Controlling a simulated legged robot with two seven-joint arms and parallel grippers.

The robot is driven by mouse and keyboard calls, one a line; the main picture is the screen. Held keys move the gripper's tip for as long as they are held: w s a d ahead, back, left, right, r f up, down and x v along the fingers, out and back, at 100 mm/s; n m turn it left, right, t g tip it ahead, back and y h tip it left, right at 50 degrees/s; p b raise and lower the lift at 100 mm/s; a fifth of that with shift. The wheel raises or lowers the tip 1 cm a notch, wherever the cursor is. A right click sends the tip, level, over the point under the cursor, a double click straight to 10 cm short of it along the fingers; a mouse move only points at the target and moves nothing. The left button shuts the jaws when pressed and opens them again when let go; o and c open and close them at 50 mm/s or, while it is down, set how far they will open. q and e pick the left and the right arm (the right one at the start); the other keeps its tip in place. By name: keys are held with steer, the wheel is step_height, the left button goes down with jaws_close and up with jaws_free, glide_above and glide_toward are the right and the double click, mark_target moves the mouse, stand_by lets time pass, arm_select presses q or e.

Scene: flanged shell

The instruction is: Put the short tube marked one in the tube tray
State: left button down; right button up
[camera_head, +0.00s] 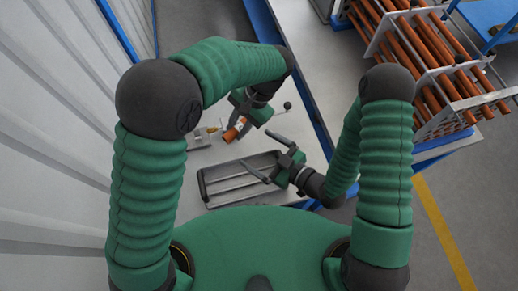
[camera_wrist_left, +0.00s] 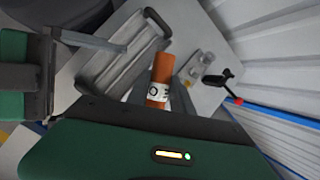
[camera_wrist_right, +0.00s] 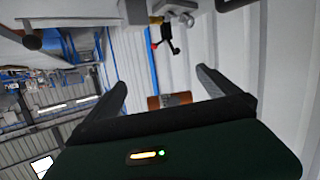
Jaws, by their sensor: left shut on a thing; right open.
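The short orange tube (camera_head: 233,131) with a white label is held by my left gripper (camera_head: 238,122), above the table just beyond the tray. In the left wrist view the tube (camera_wrist_left: 161,68) sits between the fingers, label near the palm; its dark mark is not clearly legible. The grey tube tray (camera_head: 203,186) has long parallel slots and shows no tube in it; it also shows in the left wrist view (camera_wrist_left: 88,77). My right gripper (camera_head: 255,149) is open and empty over the tray's right part. An orange cylinder (camera_wrist_right: 174,99) shows beyond its palm in the right wrist view.
A small metal fixture (camera_head: 200,138) with a yellow part stands left of the tube. A rack of long orange tubes (camera_head: 420,50) is at the upper right. A corrugated white wall (camera_head: 55,130) runs along the left.

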arm_select(q)
steer(key=shift+a, duration=0.1)
arm_select(e)
steer(key=w+a+r+m+t+y, duration=0.1)
steer(key=w+a+r+t, duration=0.1)
steer(key=w+a, duration=0.4)
steer(key=a+r, duration=0.1)
steer(key=a, duration=0.2)
steer(key=shift+w+a+r+y, duration=0.15)
steer(key=shift+a+r+y, duration=0.05)
steer(key=shift+a+y, duration=0.1)
steer(key=shift+c, duration=0.4)
steer(key=c, duration=1.2)
arm_select(q)
steer(key=c, duration=1.6)
jaws_free()
steer(key=shift+w, duration=0.1)
arm_select(e)
steer(key=shift+c, duration=1)
arm_select(q)
steer(key=o, duration=0.6)
steer(key=shift+c, duration=0.2)
